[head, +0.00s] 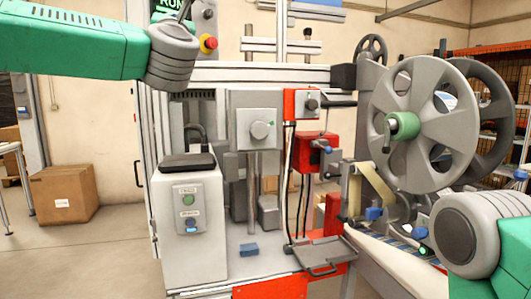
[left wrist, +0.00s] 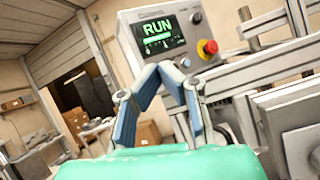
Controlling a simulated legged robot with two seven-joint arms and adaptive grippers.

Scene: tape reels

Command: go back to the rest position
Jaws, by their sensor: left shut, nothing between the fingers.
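My left gripper (left wrist: 160,72) shows in the left wrist view. Its two blue-grey fingers lean together and their tips meet, with nothing held between them. It is raised in front of the control panel (left wrist: 168,38), which has a green RUN screen and a red knob. In the head view my green left arm reaches in from the upper left, and its gripper is not clearly visible there. My right arm shows as green and grey links at the lower right of the head view. Its gripper is outside the picture.
A machine with a grey button box (head: 188,215) and a red bracket (head: 305,150) fills the middle. A large grey reel (head: 425,95) with a green hub stands at the right. A cardboard box (head: 62,195) sits on the floor left.

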